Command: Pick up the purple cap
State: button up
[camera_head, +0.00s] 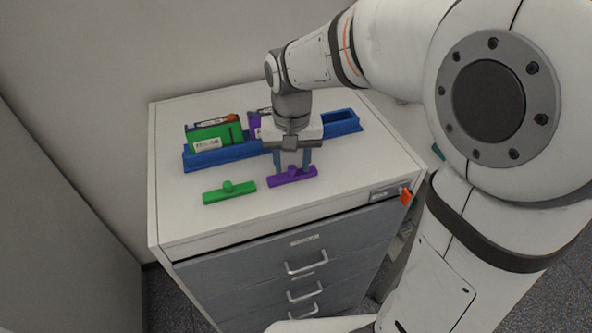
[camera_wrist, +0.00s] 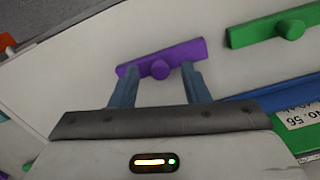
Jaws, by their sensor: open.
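The purple cap (camera_head: 293,177) is a flat bar with a round knob, lying on the white cabinet top near its front edge. In the wrist view the purple cap (camera_wrist: 164,58) lies just beyond my fingertips, with its knob between them in the picture. My gripper (camera_head: 292,168) points down over the cap with its two blue-grey fingers apart and nothing held. In the wrist view my gripper (camera_wrist: 158,72) shows the fingers spread on either side of the knob. I cannot tell whether the fingertips touch the cap.
A green cap (camera_head: 229,192) lies to the left of the purple one. Behind stands a blue tray (camera_head: 343,123) holding a green battery block (camera_head: 214,137) and a purple one (camera_head: 254,122), partly hidden by my gripper. The cabinet top (camera_head: 180,222) is clear at front left.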

jog(key=shift+f, duration=0.2)
jog(key=shift+c, duration=0.5)
grip_shut()
